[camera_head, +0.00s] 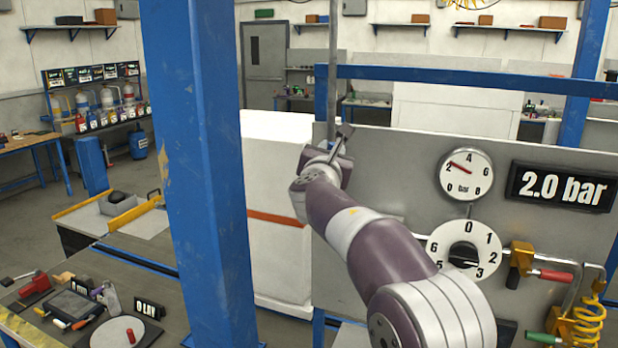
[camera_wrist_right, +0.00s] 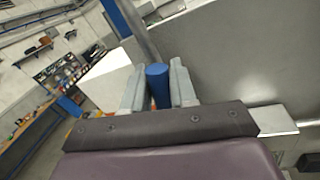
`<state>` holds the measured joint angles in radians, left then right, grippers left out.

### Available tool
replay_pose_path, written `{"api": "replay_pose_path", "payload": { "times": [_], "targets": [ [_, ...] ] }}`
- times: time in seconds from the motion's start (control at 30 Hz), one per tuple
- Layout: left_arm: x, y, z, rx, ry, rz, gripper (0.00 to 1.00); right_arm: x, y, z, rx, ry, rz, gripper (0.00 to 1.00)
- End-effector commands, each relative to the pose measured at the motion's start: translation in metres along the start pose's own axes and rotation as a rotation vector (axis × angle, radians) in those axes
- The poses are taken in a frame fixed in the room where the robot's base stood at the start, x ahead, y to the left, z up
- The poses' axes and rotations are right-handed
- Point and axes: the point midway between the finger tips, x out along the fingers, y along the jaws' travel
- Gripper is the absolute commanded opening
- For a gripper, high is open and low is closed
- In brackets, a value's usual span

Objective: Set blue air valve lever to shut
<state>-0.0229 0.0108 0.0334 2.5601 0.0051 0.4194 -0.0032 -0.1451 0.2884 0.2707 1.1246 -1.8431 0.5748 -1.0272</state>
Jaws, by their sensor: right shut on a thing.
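The blue lever (camera_wrist_right: 157,84) shows in the right wrist view as a short blue cylinder between my right gripper's two grey fingers (camera_wrist_right: 158,88). The fingers are closed on it from both sides. In the head view my right gripper (camera_head: 340,146) is at the upper left edge of the grey panel (camera_head: 400,170), beside the vertical grey pipe (camera_head: 333,70). The arm and gripper hide most of the lever and the valve body there, so the lever's angle to the pipe is hard to tell. My left gripper is in neither view.
The panel carries a pressure gauge (camera_head: 466,174), a "2.0 bar" display (camera_head: 562,187) and a numbered dial (camera_head: 440,238). A yellow coiled hose (camera_head: 590,322) hangs at the right. A blue post (camera_head: 200,170) stands left of my arm, beside a cluttered bench (camera_head: 150,262).

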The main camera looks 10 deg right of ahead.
Motion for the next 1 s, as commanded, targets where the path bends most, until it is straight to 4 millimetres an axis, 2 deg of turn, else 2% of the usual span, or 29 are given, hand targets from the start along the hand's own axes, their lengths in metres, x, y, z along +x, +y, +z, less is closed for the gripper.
{"api": "replay_pose_path", "payload": {
  "times": [0.03,0.3,0.7,1.0],
  "targets": [
    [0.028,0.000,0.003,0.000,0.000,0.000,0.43,-0.001,-0.010,-0.013,0.043,-0.012,0.003,0.00],
    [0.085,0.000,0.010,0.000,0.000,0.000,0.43,-0.002,-0.032,-0.013,0.295,-0.058,0.005,0.00],
    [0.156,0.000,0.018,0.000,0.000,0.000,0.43,-0.007,-0.057,-0.026,0.667,-0.131,0.004,0.00],
    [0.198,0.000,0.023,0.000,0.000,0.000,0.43,-0.009,-0.071,-0.040,0.938,-0.183,0.003,0.00]
  ]
}}
